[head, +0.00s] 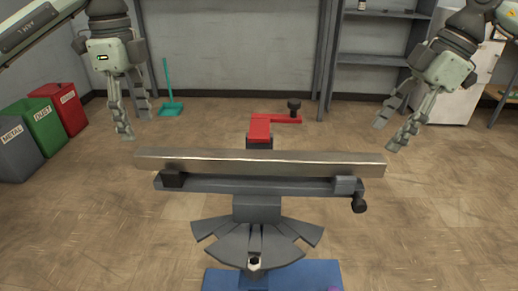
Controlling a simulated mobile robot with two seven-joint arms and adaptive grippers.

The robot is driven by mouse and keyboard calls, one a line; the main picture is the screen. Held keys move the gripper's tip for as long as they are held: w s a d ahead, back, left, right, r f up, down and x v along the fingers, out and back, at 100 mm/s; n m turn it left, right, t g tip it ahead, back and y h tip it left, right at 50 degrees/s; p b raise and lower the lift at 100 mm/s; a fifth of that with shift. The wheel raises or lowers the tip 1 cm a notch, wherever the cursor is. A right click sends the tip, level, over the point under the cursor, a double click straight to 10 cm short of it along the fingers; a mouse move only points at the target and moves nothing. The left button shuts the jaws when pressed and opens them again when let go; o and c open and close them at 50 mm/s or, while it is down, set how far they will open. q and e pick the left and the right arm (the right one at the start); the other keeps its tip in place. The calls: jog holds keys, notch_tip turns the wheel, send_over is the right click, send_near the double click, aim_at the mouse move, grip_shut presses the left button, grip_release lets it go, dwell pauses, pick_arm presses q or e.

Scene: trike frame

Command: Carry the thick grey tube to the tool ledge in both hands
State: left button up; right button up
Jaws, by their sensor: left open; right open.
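The thick grey tube (262,163) lies level, left to right, across the grey clamp bar of a stand in the middle of the head view. My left gripper (134,122) is open and empty, above and just beyond the tube's left end. My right gripper (391,136) is open and empty, above and near the tube's right end. Neither gripper touches the tube. I cannot tell which surface is the tool ledge.
The stand has a red clamp part (261,130), a black knob (359,204) and a blue base (316,275). Metal, dust and another bin (42,127) stand at the left. A teal dustpan (171,108), shelves (372,60) and a white cabinet (462,103) are behind. Floor is clear on both sides.

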aim_at(144, 151)
pick_arm(q)
jog(key=shift+s+r, duration=0.2)
jog(key=shift+s, duration=0.05)
pick_arm(e)
jog(key=shift+s+r, duration=0.15)
jog(key=shift+s, duration=0.1)
pick_arm(q)
jog(key=shift+f, duration=4)
pick_arm(e)
jog(key=shift+x, duration=3.95)
pick_arm(q)
jog(key=shift+c, duration=0.5)
pick_arm(e)
jog(key=shift+c, duration=0.5)
pick_arm(q)
grip_shut()
pick_arm(e)
grip_shut()
pick_arm(q)
jog(key=shift+r, duration=0.1)
pick_arm(e)
jog(key=shift+r, duration=0.1)
